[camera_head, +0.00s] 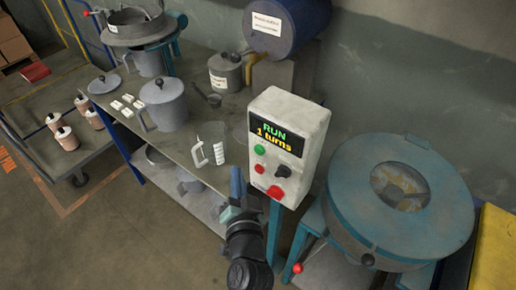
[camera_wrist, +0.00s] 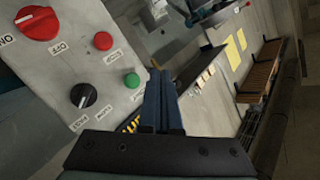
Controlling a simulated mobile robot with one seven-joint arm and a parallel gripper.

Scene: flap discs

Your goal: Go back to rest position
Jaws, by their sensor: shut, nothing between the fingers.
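My gripper (camera_head: 236,182) is shut and empty, raised just left of the white control box (camera_head: 313,120) in the head view. The control box has a screen (camera_head: 276,136) reading "RUN 1 turns", a green button (camera_head: 260,149), a black knob (camera_head: 282,171), a small red button (camera_head: 259,168) and a larger red knob (camera_head: 275,192). In the wrist view my gripper's closed fingers (camera_wrist: 161,76) point past the box panel (camera_wrist: 75,72). The green button (camera_wrist: 132,80) is left of the fingertips, apart from them in the picture.
A bench left of the box holds a clear measuring jug (camera_head: 211,143), a grey lidded pot (camera_head: 165,103), white blocks (camera_head: 127,102) and a small canister (camera_head: 225,73). A round blue machine (camera_head: 345,190) stands at right. A trolley with several jars (camera_head: 66,139) is at far left. Floor at lower left is clear.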

